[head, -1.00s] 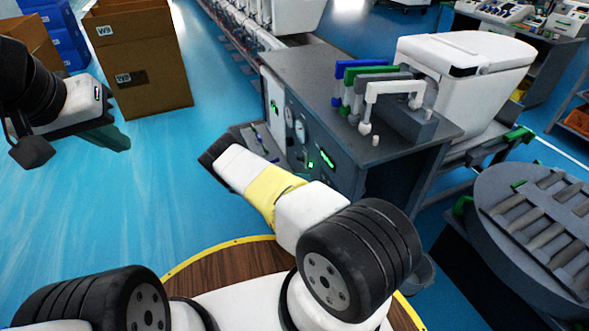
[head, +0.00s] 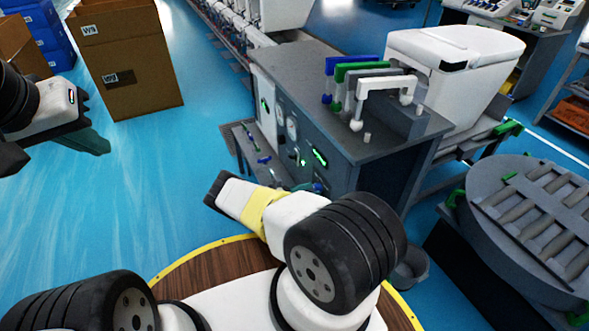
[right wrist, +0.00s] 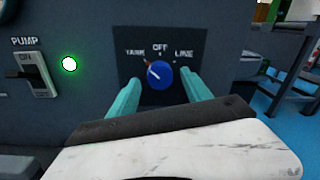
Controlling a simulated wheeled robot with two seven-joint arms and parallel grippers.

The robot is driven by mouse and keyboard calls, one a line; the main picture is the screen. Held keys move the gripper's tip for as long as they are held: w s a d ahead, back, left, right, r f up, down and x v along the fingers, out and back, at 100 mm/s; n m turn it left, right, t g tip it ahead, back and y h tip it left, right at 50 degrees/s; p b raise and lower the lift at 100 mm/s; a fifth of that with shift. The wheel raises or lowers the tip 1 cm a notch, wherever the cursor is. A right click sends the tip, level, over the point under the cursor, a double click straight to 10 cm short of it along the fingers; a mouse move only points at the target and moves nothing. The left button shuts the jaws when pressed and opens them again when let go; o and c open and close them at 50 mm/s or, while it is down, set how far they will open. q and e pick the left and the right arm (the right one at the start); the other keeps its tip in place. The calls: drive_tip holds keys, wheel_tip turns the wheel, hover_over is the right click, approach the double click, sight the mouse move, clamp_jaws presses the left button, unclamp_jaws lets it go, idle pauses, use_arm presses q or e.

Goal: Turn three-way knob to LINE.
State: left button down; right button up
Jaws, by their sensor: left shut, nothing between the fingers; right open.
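The three-way knob (right wrist: 159,75) is a round blue knob on a dark plate marked TANK, OFF and LINE in the right wrist view. Its pale pointer mark leans up and left, toward TANK. My right gripper (right wrist: 161,87) is open, with one teal finger on each side of the knob. I cannot tell whether the fingers touch it. In the head view my right forearm reaches to the grey test bench (head: 330,110), and the knob is hidden. My left gripper (head: 96,139) is shut and empty, over the floor at the left.
A PUMP switch (right wrist: 36,72) and a lit green lamp (right wrist: 69,64) are left of the knob. Cardboard boxes (head: 135,75) are at the back left. A round grey fixture (head: 480,215) is at right.

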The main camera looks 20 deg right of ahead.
drive_tip(key=shift+d, duration=0.15)
clamp_jaws()
